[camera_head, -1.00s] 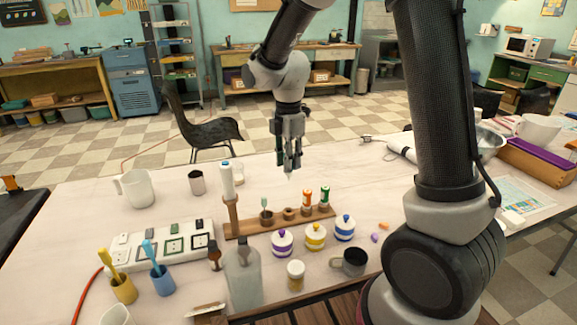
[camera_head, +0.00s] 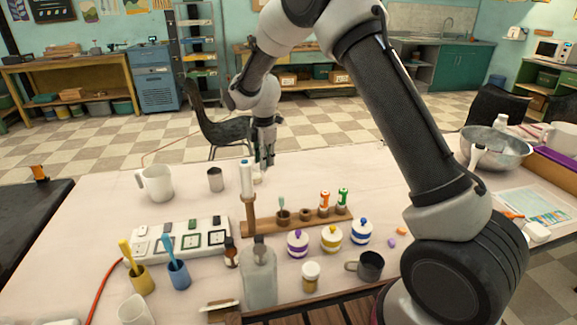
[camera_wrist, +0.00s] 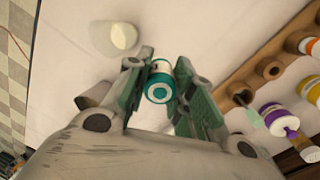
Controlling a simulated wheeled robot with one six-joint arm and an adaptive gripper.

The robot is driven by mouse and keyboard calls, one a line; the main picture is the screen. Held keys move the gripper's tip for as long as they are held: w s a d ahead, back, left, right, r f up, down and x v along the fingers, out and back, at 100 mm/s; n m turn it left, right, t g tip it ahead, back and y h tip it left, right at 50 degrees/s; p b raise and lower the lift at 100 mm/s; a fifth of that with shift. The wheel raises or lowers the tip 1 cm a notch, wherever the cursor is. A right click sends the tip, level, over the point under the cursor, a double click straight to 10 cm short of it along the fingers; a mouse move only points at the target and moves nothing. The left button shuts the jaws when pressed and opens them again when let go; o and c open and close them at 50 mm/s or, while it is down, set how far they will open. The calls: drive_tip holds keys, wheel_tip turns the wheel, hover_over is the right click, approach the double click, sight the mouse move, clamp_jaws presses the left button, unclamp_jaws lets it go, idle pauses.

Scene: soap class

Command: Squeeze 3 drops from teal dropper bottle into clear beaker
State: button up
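My gripper (camera_head: 264,163) is low over the far side of the table, pointing down.
A grey metal cup (camera_head: 215,179) and white mug (camera_head: 156,183) stand left of my gripper.

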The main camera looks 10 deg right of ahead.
drive_tip(key=w+a+r+t, duration=0.1)
drive_tip(key=w+a, duration=0.1)
drive_tip(key=w, duration=0.5)
drive_tip(key=shift+a+r+m, duration=0.3)
drive_tip(key=shift+m, duration=0.1)
drive_tip(key=shift+c, duration=0.6)
drive_tip(key=shift+o, duration=0.6)
drive_tip(key=shift+c, duration=0.5)
drive_tip(key=shift+o, duration=0.5)
idle(0.5)
